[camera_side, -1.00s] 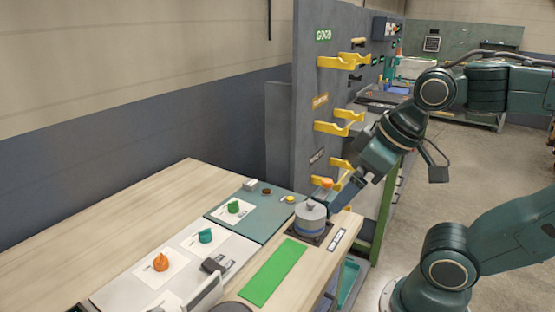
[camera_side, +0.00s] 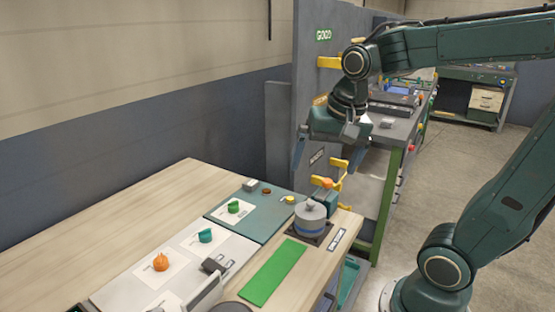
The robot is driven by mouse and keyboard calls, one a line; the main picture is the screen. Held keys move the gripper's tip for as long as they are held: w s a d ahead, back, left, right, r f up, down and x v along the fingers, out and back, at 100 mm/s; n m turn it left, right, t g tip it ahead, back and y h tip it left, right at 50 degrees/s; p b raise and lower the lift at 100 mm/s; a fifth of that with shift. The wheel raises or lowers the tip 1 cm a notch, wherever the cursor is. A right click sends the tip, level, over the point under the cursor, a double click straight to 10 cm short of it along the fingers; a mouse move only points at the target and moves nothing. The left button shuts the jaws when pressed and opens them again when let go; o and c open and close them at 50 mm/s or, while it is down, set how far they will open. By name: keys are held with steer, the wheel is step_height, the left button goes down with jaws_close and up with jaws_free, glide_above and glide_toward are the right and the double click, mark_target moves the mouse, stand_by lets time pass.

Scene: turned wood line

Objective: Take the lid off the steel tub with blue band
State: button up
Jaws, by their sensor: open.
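The steel tub with blue band (camera_side: 310,227) stands upright on a dark square pad (camera_side: 322,239) near the right edge of the wooden table. Its grey lid (camera_side: 311,209) with a small knob sits on top. My gripper (camera_side: 328,160) is open, with its two fingers spread apart and pointing down. It is empty and appears well above the tub, apart from the lid.
A green strip (camera_side: 273,272) lies in front of the tub. A teal mat (camera_side: 262,219) with small parts and a white board (camera_side: 150,285) with orange and teal pieces lie to the left. A grey panel (camera_side: 305,80) with yellow hooks (camera_side: 330,63) rises behind.

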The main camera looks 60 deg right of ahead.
steer(key=w+d+f+m+g, duration=0.3)
steer(key=w+d+f+m, duration=0.3)
steer(key=d+m, duration=0.5)
steer(key=m, duration=0.1)
glide_above(311, 202)
steer(key=shift+y, duration=0.3)
steer(key=shift+s+a+f, duration=0.1)
steer(key=shift+f, duration=4.05)
steer(key=shift+f, duration=0.1)
steer(key=shift+f, duration=2.5)
steer(key=c, duration=0.9)
